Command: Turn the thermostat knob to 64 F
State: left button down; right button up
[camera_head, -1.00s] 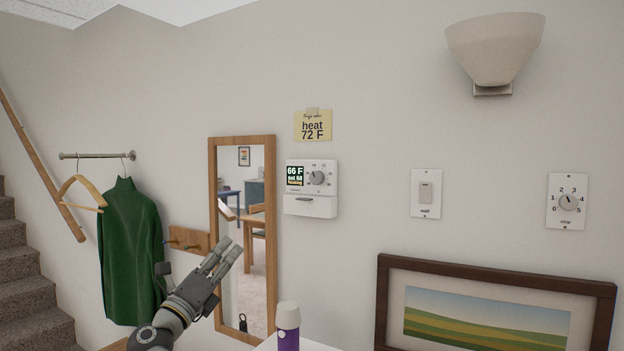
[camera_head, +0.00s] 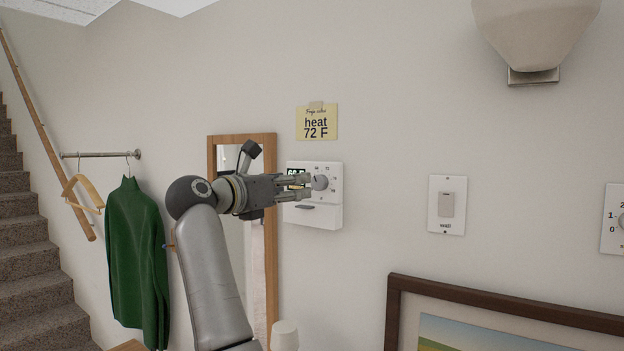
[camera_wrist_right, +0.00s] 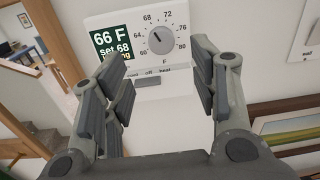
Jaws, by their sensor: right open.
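The white thermostat (camera_head: 315,215) is on the wall, and its grey round knob (camera_head: 320,183) shows just beyond my fingertips. In the right wrist view the knob (camera_wrist_right: 162,40) has a dark pointer tilted to the upper left, on a scale with 64, 68, 72, 76 and 80. The thermostat's dark display (camera_wrist_right: 111,42) reads 66 F, set 68. My right gripper (camera_head: 309,183) is open and empty in front of the thermostat, its fingers to either side of the knob in the wrist view. Whether they touch it cannot be told. My left gripper is not in view.
A yellow note (camera_head: 317,123) reading "heat 72 F" hangs above the thermostat. A wall switch (camera_head: 446,205) and a framed picture (camera_head: 500,309) are to the right. A mirror (camera_head: 272,240) and green sweater (camera_head: 138,250) are to the left.

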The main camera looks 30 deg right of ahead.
aim_at(317, 183)
jog(key=p+x, duration=0.1)
jog(key=x, duration=0.3)
jog(key=shift+d+r, duration=0.1)
jog(key=shift+d, duration=0.05)
jog(key=p+x, duration=0.1)
jog(key=x, duration=0.2)
jog(key=shift+d, duration=0.1)
jog(key=shift+w+d+f, duration=0.15)
jog(key=shift+d+f, duration=0.1)
jog(key=shift+d, duration=0.15)
jog(key=shift+c, duration=0.5)
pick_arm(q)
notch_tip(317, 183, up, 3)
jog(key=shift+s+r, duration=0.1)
pick_arm(e)
jog(key=c, duration=0.9)
